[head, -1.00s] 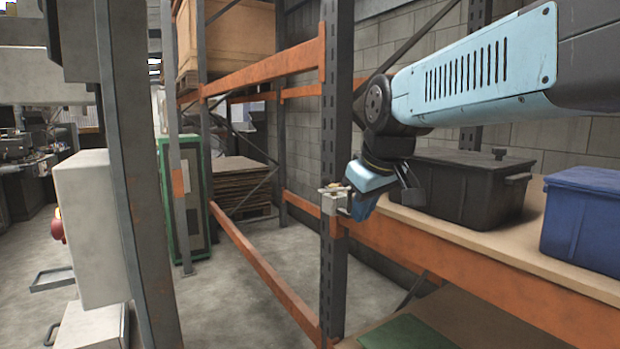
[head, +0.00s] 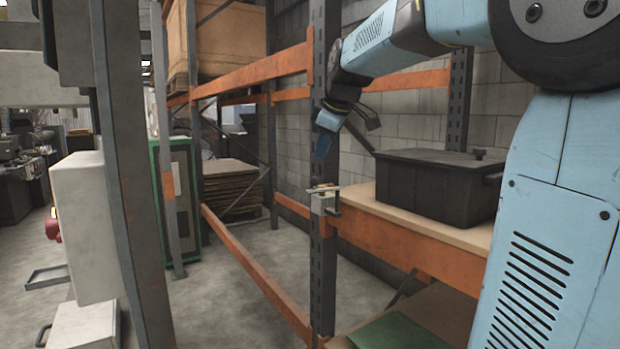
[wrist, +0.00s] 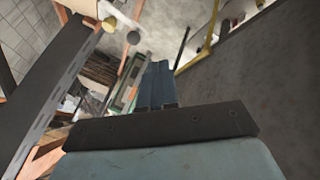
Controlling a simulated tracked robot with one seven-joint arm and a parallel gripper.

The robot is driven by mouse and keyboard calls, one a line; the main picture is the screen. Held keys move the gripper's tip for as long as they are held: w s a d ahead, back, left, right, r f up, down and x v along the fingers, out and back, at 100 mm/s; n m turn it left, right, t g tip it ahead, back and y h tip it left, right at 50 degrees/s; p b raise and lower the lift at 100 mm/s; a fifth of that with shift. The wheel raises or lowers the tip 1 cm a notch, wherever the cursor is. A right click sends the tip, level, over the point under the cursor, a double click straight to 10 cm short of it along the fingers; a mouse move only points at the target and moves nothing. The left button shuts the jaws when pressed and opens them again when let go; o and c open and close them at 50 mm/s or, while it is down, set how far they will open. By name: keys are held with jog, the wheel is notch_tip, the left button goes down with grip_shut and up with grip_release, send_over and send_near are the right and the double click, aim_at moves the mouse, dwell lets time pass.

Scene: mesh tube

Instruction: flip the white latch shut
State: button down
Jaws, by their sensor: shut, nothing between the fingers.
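The latch unit (head: 323,204) is a small pale block on the dark rack post, at the height of the shelf beam. A thin light bar (head: 322,188) lies roughly level across its top; it looks like the white latch, but its exact position is too small to tell. My gripper (head: 321,152) is shut and empty. In the head view it appears above the latch unit, apart from it, with blue fingers pointing down. In the wrist view the shut fingers (wrist: 157,84) show in the middle. Pale parts with round ends (wrist: 107,23) at the upper left there may be the latch unit.
The dark rack post (head: 323,265) stands beside the orange shelf beam (head: 410,250). A black lidded box (head: 435,188) sits on the shelf to the right. A grey post and pale cabinet (head: 85,228) stand at the left. The aisle floor between is clear.

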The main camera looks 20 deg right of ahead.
send_near(310, 190)
notch_tip(310, 190, down, 3)
jog(key=s+a, duration=0.2)
jog(key=shift+w+d+f, duration=0.1)
jog(key=shift+w+d, duration=0.15)
jog(key=shift+w, duration=0.4)
jog(key=shift+w+d+f, duration=0.1)
jog(key=shift+w+d, duration=0.15)
jog(key=shift+w, duration=0.4)
jog(key=shift+w+d, duration=0.25)
jog(key=shift+w, duration=0.4)
